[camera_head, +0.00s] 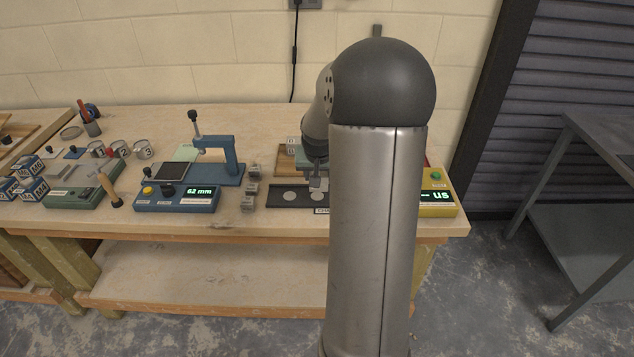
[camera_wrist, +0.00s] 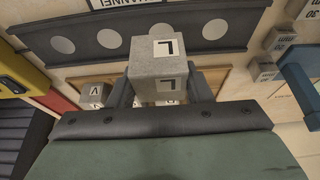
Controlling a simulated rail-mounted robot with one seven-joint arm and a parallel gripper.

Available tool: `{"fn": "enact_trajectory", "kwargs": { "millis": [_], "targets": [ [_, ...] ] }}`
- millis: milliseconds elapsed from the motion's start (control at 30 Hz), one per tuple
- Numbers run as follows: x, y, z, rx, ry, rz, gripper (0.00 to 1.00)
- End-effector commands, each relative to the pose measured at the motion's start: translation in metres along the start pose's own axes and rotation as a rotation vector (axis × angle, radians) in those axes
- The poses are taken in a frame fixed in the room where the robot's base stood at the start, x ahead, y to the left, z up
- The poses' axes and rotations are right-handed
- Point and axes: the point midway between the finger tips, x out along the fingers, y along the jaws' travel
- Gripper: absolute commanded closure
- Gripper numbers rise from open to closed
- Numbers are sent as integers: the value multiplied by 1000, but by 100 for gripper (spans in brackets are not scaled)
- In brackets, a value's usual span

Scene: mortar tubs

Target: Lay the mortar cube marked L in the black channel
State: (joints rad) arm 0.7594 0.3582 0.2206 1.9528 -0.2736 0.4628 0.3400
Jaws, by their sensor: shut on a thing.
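The black channel (camera_head: 275,190) lies on the bench top, with pale round spots in a row along it. It also shows across the top of the wrist view (camera_wrist: 240,15). My gripper (camera_wrist: 162,92) is shut on the grey mortar cube marked L (camera_wrist: 157,55), with a finger on each side. In the wrist view the cube overlaps the channel's near edge and part of its spots. Whether it touches anything below cannot be told. In the head view my gripper (camera_head: 318,182) is at the channel's right part, and my arm hides the channel's right end.
A cube marked V (camera_wrist: 94,92) sits by a wooden tray (camera_wrist: 210,75). Several loose cubes (camera_head: 252,188) stand left of the channel, beside the blue gauge reading 62 mm (camera_head: 190,195). A yellow meter (camera_head: 438,200) stands at the right, partly behind my arm.

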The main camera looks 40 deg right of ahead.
Motion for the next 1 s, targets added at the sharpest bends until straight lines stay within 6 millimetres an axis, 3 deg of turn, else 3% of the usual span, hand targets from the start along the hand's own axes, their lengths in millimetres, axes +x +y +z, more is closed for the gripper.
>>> {"fn": "enact_trajectory", "kwargs": {
  "millis": [100, 367, 533, 933, 967, 1000],
  "targets": [
    [18, -3, -7, -1, 0, -1, 85],
    [38, -4, -12, -1, 1, 0, 85],
    [60, -4, -1, -2, 0, 1, 85],
    [68, -4, 1, -1, 3, 0, 85],
    [68, -4, 2, -1, 2, 1, 52],
    [67, -4, 1, -1, 2, 1, 41]
  ]
}}
